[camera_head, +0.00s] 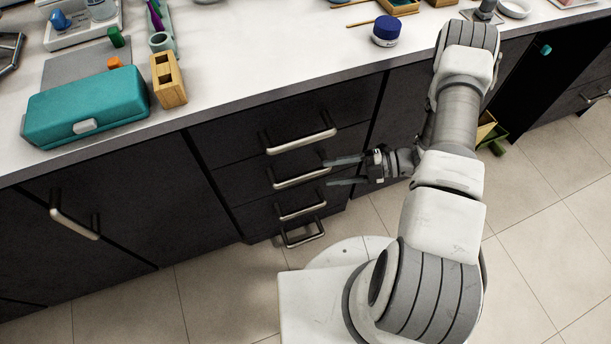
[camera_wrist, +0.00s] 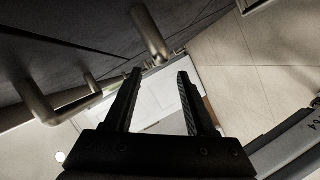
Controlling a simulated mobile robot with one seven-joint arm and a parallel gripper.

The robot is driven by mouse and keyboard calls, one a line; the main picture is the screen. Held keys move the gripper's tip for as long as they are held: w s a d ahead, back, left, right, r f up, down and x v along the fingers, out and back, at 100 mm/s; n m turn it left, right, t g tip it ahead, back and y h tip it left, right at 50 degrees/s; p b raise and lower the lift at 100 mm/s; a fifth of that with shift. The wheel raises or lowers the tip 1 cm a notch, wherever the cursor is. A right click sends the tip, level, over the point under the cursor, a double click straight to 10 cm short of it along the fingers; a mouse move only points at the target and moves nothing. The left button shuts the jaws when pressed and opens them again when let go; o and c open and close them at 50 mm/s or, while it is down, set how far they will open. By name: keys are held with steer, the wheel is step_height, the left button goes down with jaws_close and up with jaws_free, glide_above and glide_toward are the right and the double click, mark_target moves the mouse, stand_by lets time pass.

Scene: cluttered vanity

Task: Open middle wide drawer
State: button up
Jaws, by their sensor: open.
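A stack of dark drawers with pale metal bar handles is in the middle of the head view. The top drawer handle (camera_head: 300,146) is the largest. The second drawer handle (camera_head: 298,180) is just below it, and a third handle (camera_head: 302,212) is lower. My gripper (camera_head: 328,173) is open beside the right end of the second handle, fingers pointing left. I cannot tell whether they touch it. In the wrist view my gripper (camera_wrist: 159,74) has spread fingers with no handle between them. A handle (camera_wrist: 35,103) shows at left, and another handle (camera_wrist: 150,35) above the fingertips.
The white countertop (camera_head: 270,65) holds a teal box (camera_head: 85,105), a wooden block (camera_head: 168,80) and a blue jar (camera_head: 385,30). A cabinet door handle (camera_head: 75,223) is at left. An open dark compartment with a yellow-green item (camera_head: 487,128) is right of my arm. The tiled floor (camera_head: 545,215) is clear at right.

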mark_target(315, 175)
steer(key=b+x, duration=0.1)
steer(key=x, duration=0.7)
steer(key=shift+c, duration=0.3)
jaws_close()
steer(key=shift+d, duration=0.1)
stand_by(0.9)
